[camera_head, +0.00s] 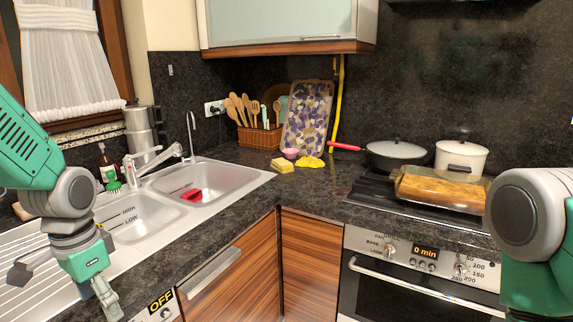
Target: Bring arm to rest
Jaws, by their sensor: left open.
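My left arm comes in from the left edge, bent down over the drainboard side of the sink. My left gripper (104,300) hangs at the end of it near the counter's front edge, above the panel marked OFF, and is open with nothing seen in it. The gripper's lower end is near the bottom of the picture. My right arm shows only as a grey joint and green link at the right edge, in front of the stove. The right gripper is out of the picture.
A steel double sink (190,185) holds a red item (191,195). A pan (396,154), a white pot (461,158) and a glass-covered loaf dish (440,190) stand at the stove. An oven (420,285) is below. The corner counter (300,195) has free room.

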